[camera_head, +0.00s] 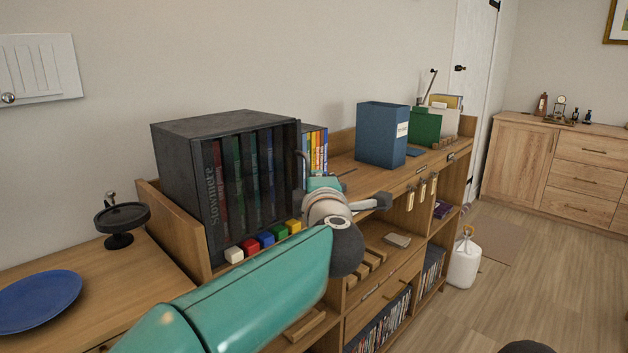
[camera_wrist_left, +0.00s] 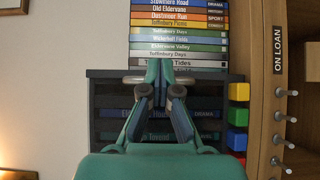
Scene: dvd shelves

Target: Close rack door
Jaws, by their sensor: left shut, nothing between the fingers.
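The dark rack (camera_head: 180,150) stands on the wooden shelf unit with several upright cases inside. Its door (camera_head: 250,185) is a dark tinted panel across the front, through which the case spines show dimly. The door looks shut or almost shut; I cannot tell whether it is flush. A curved handle (camera_head: 302,157) shows near its right edge. My left gripper (camera_head: 323,183) is shut and empty at the right end of the door. In the left wrist view its closed fingertips (camera_wrist_left: 160,76) overlap the rack's edge (camera_wrist_left: 105,74); contact is unclear. The right gripper is out of view.
Coloured blocks (camera_head: 267,239) sit along the shelf's front below the door. Bright-spined cases (camera_head: 316,150) stand just right of the rack. A blue box (camera_head: 381,135) is further right. A black stand (camera_head: 121,218) and blue plate (camera_head: 38,300) are at left.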

